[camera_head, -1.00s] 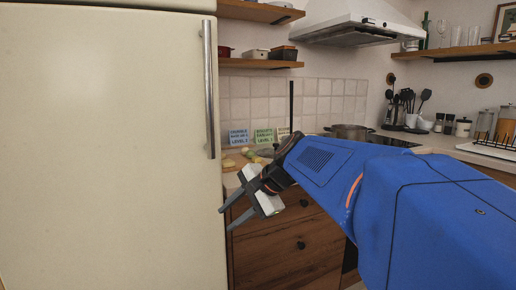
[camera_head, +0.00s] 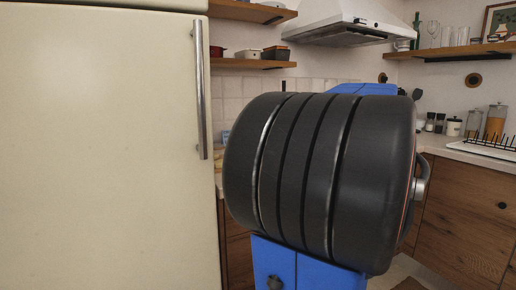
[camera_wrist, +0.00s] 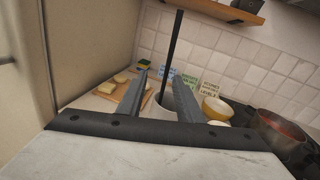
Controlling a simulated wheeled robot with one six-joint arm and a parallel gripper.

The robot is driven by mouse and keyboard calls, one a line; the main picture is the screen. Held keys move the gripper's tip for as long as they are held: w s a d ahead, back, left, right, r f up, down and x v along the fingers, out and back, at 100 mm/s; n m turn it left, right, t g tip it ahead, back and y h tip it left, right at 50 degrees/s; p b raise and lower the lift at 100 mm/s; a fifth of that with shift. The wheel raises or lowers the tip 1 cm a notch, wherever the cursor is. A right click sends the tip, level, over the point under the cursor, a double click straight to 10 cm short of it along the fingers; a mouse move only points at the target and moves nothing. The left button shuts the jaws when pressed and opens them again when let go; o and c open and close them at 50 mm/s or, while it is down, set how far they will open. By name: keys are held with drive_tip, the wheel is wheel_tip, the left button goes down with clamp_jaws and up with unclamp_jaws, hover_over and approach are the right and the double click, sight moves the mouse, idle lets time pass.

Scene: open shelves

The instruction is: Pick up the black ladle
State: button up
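In the wrist view a long thin black rod (camera_wrist: 173,50) rises from a whitish holder (camera_wrist: 153,108) on the counter. I cannot tell if it is the ladle's handle. My gripper (camera_wrist: 156,78) is open, with its fingers apart. The rod and holder show between and beyond the fingers, and I see nothing gripped. In the head view my arm hides the gripper and most of the counter. A dark utensil head (camera_head: 416,94) peeks out right of the arm; its kind is unclear.
The fridge (camera_head: 100,150) fills the left. In the wrist view a board (camera_wrist: 112,88) with food, a sponge (camera_wrist: 145,64), small cards (camera_wrist: 188,82), a yellow bowl (camera_wrist: 215,108) and a pot (camera_wrist: 278,130) stand on the counter. A tiled wall closes the back.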

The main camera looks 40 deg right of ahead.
drive_tip(key=w+d+r, duration=0.1)
drive_tip(key=w+d, duration=0.1)
drive_tip(key=w, duration=1.4)
drive_tip(key=shift+w+d+r+m+h, duration=0.15)
drive_tip(key=shift+w+r+m+h, duration=0.1)
drive_tip(key=shift+w+m+h, duration=0.05)
clamp_jaws()
